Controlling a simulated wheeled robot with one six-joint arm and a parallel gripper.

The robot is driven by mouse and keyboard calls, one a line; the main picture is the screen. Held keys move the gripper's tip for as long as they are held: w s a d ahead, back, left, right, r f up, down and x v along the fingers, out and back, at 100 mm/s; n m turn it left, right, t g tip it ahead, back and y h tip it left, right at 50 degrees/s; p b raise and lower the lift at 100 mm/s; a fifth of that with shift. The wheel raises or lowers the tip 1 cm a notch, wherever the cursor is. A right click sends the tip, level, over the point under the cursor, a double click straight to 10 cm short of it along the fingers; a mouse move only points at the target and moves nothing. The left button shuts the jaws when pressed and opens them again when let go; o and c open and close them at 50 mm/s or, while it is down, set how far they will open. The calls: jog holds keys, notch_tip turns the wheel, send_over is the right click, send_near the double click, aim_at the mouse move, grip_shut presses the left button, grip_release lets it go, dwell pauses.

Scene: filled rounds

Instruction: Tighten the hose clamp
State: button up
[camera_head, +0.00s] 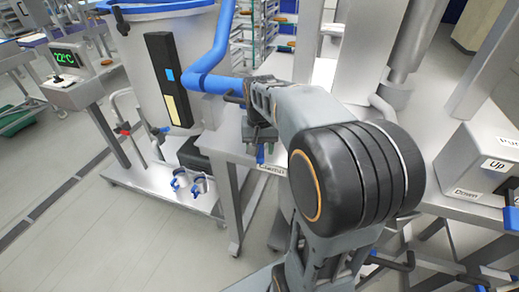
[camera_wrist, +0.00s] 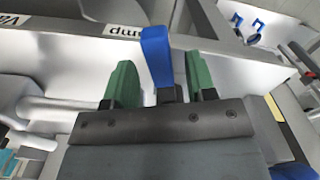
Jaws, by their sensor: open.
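A blue lever (camera_wrist: 156,52) stands between my gripper's two fingers in the wrist view, apart from both green tips as far as I can tell. My gripper (camera_wrist: 159,70) is open around it. Beside the lever is a partly hidden label (camera_wrist: 110,29) whose visible letters look like the end of "Clamp"; the label also shows in the head view (camera_head: 271,168). There, a bit of blue (camera_head: 260,154) shows below my gripper (camera_head: 262,138), at the edge of a metal table. The hose and the clamp's body cannot be made out near the lever.
A steel vessel (camera_head: 140,60) with a blue rim and blue pipe (camera_head: 212,70) stands left on a wheeled cart. Two blue-handled fittings (camera_head: 190,182) sit at the cart's edge. The floor at lower left is clear.

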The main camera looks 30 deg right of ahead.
jog(key=shift+f, duration=0.6)
grip_shut()
